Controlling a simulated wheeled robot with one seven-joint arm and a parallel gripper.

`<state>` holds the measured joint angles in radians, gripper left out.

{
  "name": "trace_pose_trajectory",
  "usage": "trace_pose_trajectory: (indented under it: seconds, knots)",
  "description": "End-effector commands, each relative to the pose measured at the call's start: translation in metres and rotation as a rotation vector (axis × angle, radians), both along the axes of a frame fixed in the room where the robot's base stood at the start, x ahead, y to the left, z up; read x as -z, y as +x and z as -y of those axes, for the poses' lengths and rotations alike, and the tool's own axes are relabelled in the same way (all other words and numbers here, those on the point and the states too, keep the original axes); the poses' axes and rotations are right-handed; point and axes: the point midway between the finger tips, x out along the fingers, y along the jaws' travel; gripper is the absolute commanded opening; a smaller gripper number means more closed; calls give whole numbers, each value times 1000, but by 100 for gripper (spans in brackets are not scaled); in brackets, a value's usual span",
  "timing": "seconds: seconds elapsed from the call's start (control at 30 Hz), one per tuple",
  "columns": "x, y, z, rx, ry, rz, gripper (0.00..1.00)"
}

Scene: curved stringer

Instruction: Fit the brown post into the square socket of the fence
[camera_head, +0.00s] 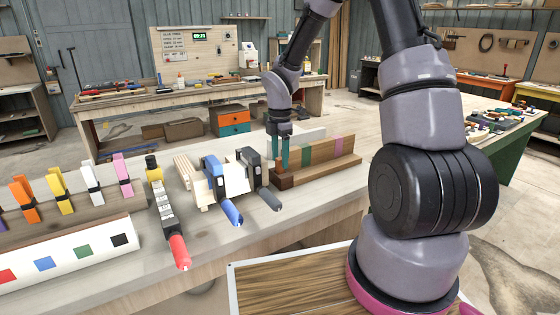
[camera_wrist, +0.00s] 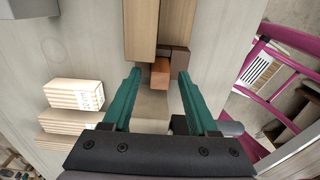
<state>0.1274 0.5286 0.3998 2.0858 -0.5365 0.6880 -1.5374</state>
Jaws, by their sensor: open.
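The fence (camera_head: 325,149) is a long wooden rail with green and purple bands, lying on the bench in the head view. A darker brown block (camera_head: 287,181) sits at its near left end. My gripper (camera_head: 279,155) points down there with teal fingers. In the wrist view my gripper (camera_wrist: 160,76) is open, with an orange-brown piece (camera_wrist: 160,70), apparently the brown post, between the fingertips and a gap on both sides. This piece is beside a darker block (camera_wrist: 178,58) at the fence's end. The socket opening is hidden, so I cannot tell how deep the post sits.
Left of the fence are a blue-handled clamp (camera_head: 217,187), a grey-handled clamp (camera_head: 258,178) and a red-handled clamp (camera_head: 170,225). A white rounded rail (camera_head: 70,259) with coloured squares lies farther left. The bench front near the fence is clear.

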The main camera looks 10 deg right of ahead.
Motion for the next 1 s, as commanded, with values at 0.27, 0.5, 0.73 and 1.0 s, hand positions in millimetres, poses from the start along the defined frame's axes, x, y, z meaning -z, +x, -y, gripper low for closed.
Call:
trace_pose_trajectory:
  seconds: [0.27,0.5,0.73,1.0]
  knots:
    - [-61,1,0,2,0,5,59]
    - [-100,1,0,1,0,4,59]
    - [-125,-8,4,92,-8,26,59]
    - [-208,-66,29,745,46,188,59]
